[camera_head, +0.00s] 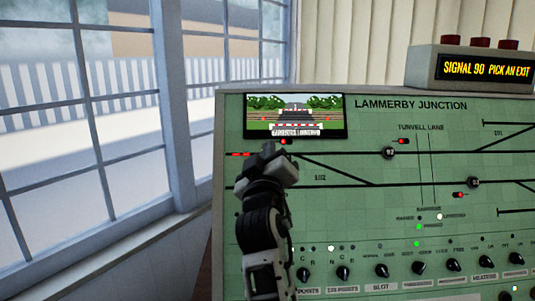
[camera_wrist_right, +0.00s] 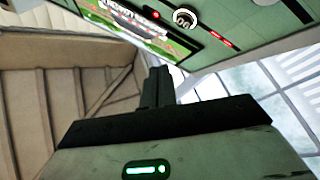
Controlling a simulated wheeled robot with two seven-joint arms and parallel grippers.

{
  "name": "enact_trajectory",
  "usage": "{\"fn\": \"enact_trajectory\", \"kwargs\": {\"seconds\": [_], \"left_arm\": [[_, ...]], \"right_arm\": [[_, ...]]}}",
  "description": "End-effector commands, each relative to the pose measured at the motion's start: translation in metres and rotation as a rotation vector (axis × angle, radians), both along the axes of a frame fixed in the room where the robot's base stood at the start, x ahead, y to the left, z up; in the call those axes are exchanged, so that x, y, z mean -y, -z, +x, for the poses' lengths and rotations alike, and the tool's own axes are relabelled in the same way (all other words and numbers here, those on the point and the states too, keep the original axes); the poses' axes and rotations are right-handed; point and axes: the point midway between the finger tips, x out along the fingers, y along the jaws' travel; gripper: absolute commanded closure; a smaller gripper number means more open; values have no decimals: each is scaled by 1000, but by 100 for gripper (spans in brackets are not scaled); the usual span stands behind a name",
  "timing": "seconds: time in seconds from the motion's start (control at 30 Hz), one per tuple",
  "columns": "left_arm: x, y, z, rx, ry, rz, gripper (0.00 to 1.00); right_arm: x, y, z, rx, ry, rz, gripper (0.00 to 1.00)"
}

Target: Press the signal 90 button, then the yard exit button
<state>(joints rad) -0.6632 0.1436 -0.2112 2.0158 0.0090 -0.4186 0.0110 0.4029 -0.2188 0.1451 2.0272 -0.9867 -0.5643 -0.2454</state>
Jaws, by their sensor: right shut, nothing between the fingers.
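The green Lammerby Junction panel (camera_head: 232,215) fills the right half of the head view. My right gripper (camera_head: 270,157) is in front of its upper left part, below the small picture screen. In the right wrist view its dark fingers (camera_wrist_right: 158,86) are shut with nothing between them. The round signal 90 button (camera_wrist_right: 185,18) shows in that view beyond the fingertips, apart from them; in the head view my gripper hides it. I cannot make out which button is the yard exit one. My left gripper is not in view.
Other round buttons sit on the track lines, one marked 92 (camera_head: 389,152) and another (camera_head: 473,182) lower right. A row of black knobs (camera_head: 382,271) runs along the panel's lower part. The picture screen (camera_head: 294,103) is just above my gripper. A window stands left.

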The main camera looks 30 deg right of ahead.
Motion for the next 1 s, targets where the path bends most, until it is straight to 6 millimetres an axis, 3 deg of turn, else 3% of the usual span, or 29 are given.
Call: {"fn": "enact_trajectory", "kwargs": {"seconds": [0.87,1.0], "left_arm": [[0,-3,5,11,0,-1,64],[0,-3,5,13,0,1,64]], "right_arm": [[0,1,0,-1,0,-1,100],[-2,19,2,-30,-34,-11,100]]}}
